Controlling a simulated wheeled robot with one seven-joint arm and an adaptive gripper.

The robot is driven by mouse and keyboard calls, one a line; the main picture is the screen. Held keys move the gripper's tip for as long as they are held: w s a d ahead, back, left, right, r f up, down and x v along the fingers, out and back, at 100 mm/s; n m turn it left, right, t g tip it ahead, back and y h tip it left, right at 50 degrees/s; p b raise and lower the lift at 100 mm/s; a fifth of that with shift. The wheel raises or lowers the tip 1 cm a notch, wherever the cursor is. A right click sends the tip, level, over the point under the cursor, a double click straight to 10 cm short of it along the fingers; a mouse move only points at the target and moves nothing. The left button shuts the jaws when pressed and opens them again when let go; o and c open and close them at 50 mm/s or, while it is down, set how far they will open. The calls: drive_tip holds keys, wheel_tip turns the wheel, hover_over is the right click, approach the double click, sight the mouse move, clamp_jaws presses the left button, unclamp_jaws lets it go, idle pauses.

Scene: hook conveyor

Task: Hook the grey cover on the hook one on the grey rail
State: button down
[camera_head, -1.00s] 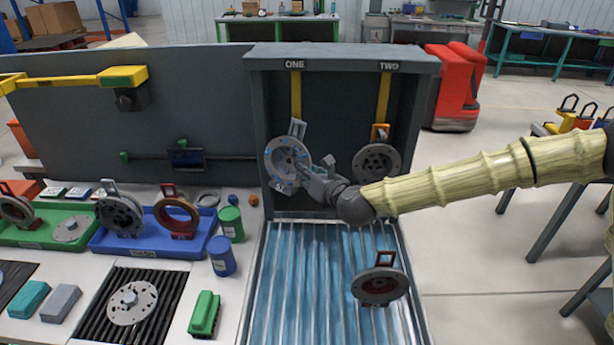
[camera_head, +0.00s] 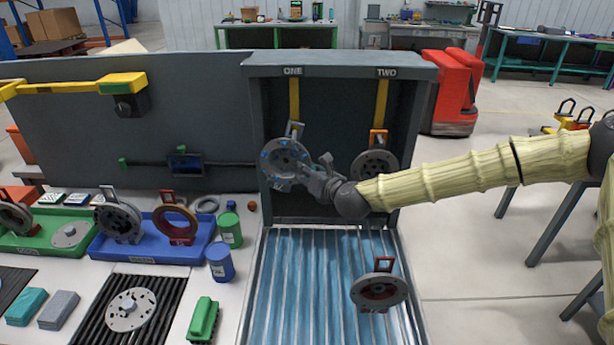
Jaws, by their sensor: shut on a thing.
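The grey cover (camera_head: 284,157) is a round disc with a grey loop handle on top and blue spots on its face. My gripper (camera_head: 306,172) is shut on its right side and holds it upright in front of the cabinet's back wall. The cover is below the yellow strap (camera_head: 294,101) under the label ONE (camera_head: 292,71). Its loop is near the strap's lower end; I cannot tell whether hook one is through it, as the hook itself is not clearly visible. The grey rail is not clearly distinguishable from the dark cabinet frame (camera_head: 340,62).
Another cover (camera_head: 374,164) with an orange loop hangs under TWO, partly behind my wrist. A cover with a dark red loop (camera_head: 379,290) is over the blue ribbed chute (camera_head: 310,290). A blue tray (camera_head: 150,252), green tray and cans stand left.

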drive_tip(key=shift+w+d+f+b, duration=0.15)
drive_tip(key=shift+w+f+b, duration=0.35)
drive_tip(key=shift+b, duration=0.2)
drive_tip(key=shift+s+f, duration=0.1)
idle(0.4)
drive_tip(key=c, duration=1.2)
unclamp_jaws()
drive_tip(key=shift+a, duration=0.2)
drive_tip(key=shift+d, duration=0.15)
